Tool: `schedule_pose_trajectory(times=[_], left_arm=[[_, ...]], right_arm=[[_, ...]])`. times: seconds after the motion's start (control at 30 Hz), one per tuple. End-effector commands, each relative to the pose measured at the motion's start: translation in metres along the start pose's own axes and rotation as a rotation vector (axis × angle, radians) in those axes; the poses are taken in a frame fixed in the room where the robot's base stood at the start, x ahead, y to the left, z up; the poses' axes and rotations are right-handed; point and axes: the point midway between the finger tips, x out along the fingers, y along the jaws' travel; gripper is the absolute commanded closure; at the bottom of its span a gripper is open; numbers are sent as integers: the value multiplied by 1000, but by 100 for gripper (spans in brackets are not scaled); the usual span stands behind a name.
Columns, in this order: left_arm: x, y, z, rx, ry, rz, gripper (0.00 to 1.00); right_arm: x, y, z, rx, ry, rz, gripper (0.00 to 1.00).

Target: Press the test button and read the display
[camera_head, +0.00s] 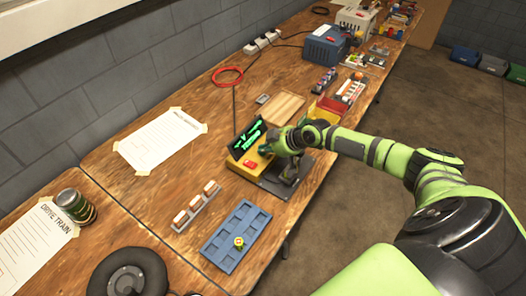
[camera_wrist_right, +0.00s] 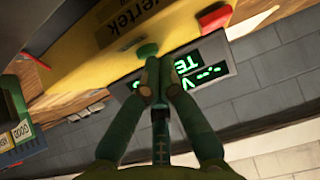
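The yellow tester (camera_head: 238,168) stands on the wooden bench with its dark display (camera_head: 247,138) tilted up and lit with green characters. In the right wrist view the display (camera_wrist_right: 205,72) is partly covered by my fingers; I see "TE", a "V" and dashes. A red button (camera_head: 250,163) sits on the tester's front; it also shows in the wrist view (camera_wrist_right: 215,18). A green button (camera_wrist_right: 148,50) is right at the tips of my right gripper (camera_wrist_right: 158,68). The fingers are together and empty. I cannot tell whether they touch the button. My left gripper is not in view.
A blue tray (camera_head: 236,236) and a rack with several small pieces (camera_head: 195,207) lie nearer on the bench. A wooden board (camera_head: 281,108) and a red and yellow bin (camera_head: 326,108) stand beyond the tester. A taped paper sheet (camera_head: 161,139) lies to the left.

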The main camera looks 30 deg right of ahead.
Motion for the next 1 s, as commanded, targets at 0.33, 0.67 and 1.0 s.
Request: schedule_pose_trajectory(times=[0.33, 0.67, 1.0], left_arm=[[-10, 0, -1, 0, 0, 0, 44], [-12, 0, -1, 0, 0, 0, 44], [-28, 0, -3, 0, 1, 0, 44]], right_arm=[[-9, -1, -8, 0, -3, -1, 100], [-11, 0, -10, 0, -2, -1, 100], [-24, 0, -24, 0, -1, 0, 100]])
